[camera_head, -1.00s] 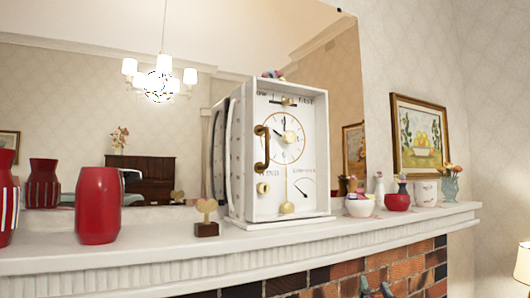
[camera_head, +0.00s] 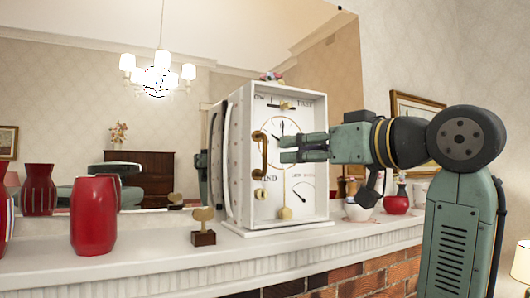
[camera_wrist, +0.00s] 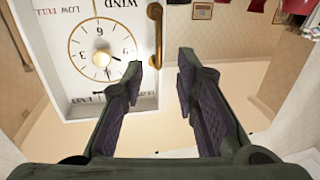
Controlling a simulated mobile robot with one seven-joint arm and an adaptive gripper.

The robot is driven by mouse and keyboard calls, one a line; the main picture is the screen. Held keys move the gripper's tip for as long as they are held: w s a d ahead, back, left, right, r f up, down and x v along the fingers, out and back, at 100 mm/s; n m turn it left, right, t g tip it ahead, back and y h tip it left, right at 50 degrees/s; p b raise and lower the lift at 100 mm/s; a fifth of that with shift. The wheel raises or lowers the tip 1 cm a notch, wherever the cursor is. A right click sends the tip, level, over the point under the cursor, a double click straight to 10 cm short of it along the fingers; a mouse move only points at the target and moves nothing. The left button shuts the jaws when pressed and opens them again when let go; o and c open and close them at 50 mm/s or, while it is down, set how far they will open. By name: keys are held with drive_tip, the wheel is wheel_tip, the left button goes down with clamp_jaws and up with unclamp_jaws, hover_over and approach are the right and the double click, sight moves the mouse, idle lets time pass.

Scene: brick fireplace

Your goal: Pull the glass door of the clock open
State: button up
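The white clock (camera_head: 240,160) stands on the mantel, its dial (camera_head: 277,132) facing front. A curved brass handle (camera_head: 260,150) is at the left side of its front; the glass door appears shut, though the clear pane is hard to see. My gripper (camera_head: 284,149) reaches in from the right across the clock front, fingertips just right of the handle. In the wrist view my gripper (camera_wrist: 160,62) is open and empty. The handle (camera_wrist: 155,12) shows in the gap beyond and between the fingertips; contact cannot be told. The fingers hide part of the dial in the head view.
A red vase (camera_head: 94,216) and a small heart ornament (camera_head: 203,226) stand left of the clock. A red pot (camera_head: 396,204) and a white bowl (camera_head: 358,212) stand to the right, near my arm. A mirror is behind; the mantel edge (camera_head: 200,266) runs below.

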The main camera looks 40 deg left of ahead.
sight(266, 153)
drive_tip(key=a+p, duration=0.1)
drive_tip(key=a, duration=0.2)
drive_tip(key=w+a+p, duration=0.1)
drive_tip(key=a, duration=0.2)
drive_tip(key=w+a+p, duration=0.1)
drive_tip(key=a, duration=0.1)
drive_tip(key=shift+a, duration=1.05)
drive_tip(key=shift+c, duration=0.4)
clamp_jaws()
